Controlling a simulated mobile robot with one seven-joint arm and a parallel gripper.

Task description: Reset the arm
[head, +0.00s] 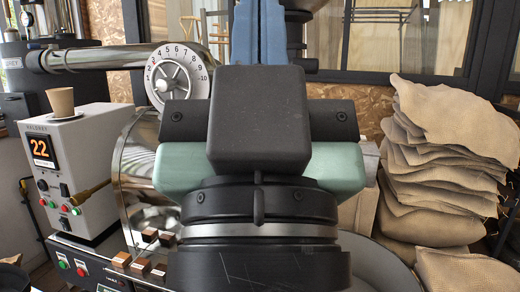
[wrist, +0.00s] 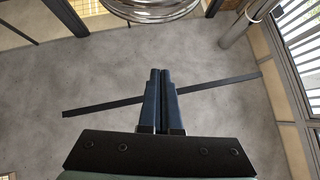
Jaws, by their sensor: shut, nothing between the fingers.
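My gripper (wrist: 161,76) shows in the wrist view with its two dark blue fingers side by side, shut and holding nothing. Beyond the fingertips are a grey floor and a shiny metal coil at the top edge. In the head view my arm's wrist fills the middle.
A roaster control box (head: 70,165) with a lit "22" display and a paper cup (head: 61,102) on top stands at the left. A numbered dial (head: 176,80) sits on the roaster beside my arm. Stacked burlap sacks (head: 440,165) stand at the right. The wrist view shows open floor (wrist: 225,130).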

